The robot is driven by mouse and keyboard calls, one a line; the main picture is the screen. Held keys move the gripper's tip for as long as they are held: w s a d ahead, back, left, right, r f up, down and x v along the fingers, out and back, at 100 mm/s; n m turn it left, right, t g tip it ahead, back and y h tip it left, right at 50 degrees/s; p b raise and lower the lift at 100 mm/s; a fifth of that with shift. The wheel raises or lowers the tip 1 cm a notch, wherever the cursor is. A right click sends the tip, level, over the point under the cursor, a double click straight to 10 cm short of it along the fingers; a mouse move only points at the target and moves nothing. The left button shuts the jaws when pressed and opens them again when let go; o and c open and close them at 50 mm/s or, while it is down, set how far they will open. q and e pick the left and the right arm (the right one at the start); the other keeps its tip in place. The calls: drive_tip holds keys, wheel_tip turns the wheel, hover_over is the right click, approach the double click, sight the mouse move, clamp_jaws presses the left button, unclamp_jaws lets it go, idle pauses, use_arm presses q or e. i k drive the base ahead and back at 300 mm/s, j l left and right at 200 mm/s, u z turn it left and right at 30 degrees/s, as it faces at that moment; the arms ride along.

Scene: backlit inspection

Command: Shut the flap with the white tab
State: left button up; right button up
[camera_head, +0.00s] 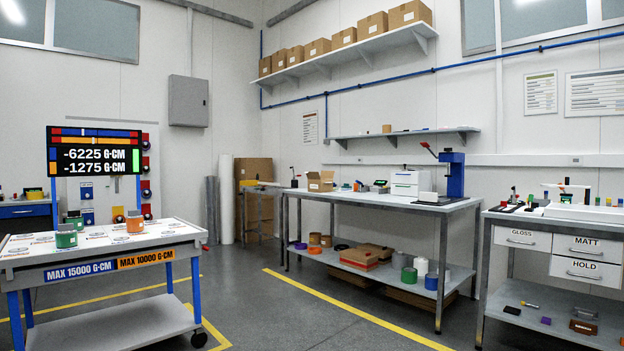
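I cannot make out a flap with a white tab in the head view. A small cardboard box (320,184) on the middle workbench seems to stand open with its flaps up, but it is too small to tell whether any carries a tab. A grey wall cabinet (188,101) appears closed, with no white tab visible on it. Neither of my grippers is in view.
A wheeled cart (160,238) with weights and a lit display (95,152) stands at left. The middle workbench (385,198) holds white drawers (408,183) and a blue press (453,176). A drawer bench (590,246) stands at right. The floor (290,315) between is clear.

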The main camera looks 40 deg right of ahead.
sight(310, 174)
drive_tip(key=i+l+z, duration=0.75)
drive_tip(key=i+z, duration=0.15)
drive_tip(key=i, duration=0.65)
drive_tip(key=i+z, duration=0.25)
drive_tip(key=i, duration=3.15)
